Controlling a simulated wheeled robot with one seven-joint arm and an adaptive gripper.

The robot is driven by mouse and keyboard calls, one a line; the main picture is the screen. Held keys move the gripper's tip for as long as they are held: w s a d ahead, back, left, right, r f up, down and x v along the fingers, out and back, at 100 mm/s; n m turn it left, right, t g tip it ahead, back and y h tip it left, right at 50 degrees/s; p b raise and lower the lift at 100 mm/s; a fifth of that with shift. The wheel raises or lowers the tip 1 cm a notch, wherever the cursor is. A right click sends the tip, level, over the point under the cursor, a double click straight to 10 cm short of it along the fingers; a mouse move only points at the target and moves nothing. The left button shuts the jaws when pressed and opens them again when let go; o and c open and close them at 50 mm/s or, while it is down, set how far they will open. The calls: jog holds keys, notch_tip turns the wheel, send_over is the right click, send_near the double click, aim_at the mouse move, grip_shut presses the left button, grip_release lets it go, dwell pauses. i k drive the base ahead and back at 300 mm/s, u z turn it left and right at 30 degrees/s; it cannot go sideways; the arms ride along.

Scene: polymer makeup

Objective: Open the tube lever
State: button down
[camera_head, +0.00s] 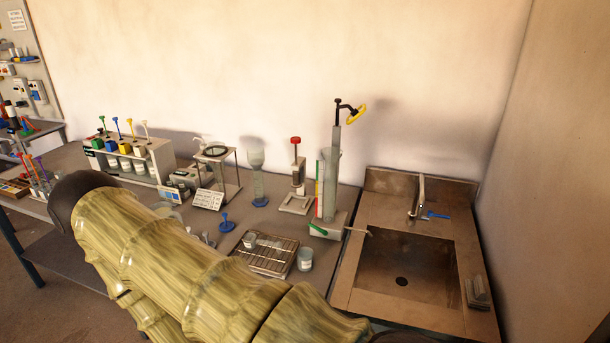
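A tall grey tube apparatus (331,180) stands upright on the bench, just left of the sink. A green lever (318,230) sits low on its base, beside a small spout (358,231) that points right toward the sink. A black stem with a yellow handle (356,113) tops the tube. Which of these is the tube lever I cannot tell for certain, nor whether it is open. My arm (190,255) crosses the lower left of the view, in front of the bench. My gripper is not visible.
The metal sink (408,275) has a faucet (420,197) with a blue lever (437,215). A wire tray (265,255) and a small beaker (305,259) lie before the tube. A red-topped stand (296,175), a blue-based funnel (258,175) and a bottle rack (157,150) stand farther left.

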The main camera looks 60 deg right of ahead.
aim_at(324, 233)
jog(key=i, duration=1)
jog(key=z, duration=1.4)
